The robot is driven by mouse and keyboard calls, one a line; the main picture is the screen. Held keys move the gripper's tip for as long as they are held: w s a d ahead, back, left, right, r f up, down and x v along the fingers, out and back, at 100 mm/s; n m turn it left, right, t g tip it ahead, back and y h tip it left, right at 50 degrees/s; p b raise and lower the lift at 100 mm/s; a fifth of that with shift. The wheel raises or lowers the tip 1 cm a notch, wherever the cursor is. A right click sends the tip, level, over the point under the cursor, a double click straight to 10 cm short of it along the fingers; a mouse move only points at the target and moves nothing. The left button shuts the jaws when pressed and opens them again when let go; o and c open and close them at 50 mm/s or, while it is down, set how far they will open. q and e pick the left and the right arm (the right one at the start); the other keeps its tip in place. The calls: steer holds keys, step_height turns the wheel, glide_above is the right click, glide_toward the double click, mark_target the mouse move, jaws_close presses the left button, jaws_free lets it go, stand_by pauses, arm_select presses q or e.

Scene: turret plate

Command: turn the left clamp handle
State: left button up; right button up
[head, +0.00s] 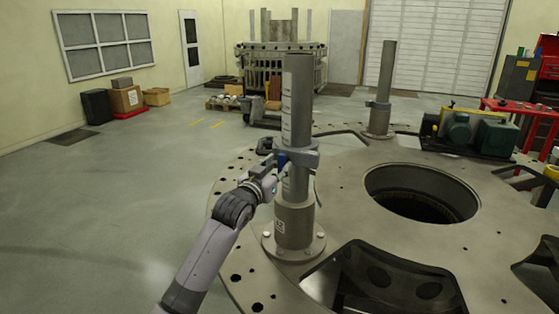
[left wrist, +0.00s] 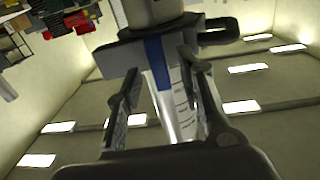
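The left clamp (head: 303,157) is a dark grey collar on the near upright post (head: 297,100). My left gripper (head: 272,179) is just below and left of the clamp. My right gripper is not in view.
The post stands in a flanged base (head: 294,226) on the large turret plate (head: 345,180), which has a round opening (head: 420,194) and a dark cut-out. A second post (head: 383,85) with a clamp stands farther back. Green motors (head: 475,132) sit at right.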

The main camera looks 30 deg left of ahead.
arm_select(q)
steer(key=shift+w+a, duration=0.1)
steer(key=shift+w, duration=0.7)
steer(key=shift+c, duration=0.5)
jaws_close()
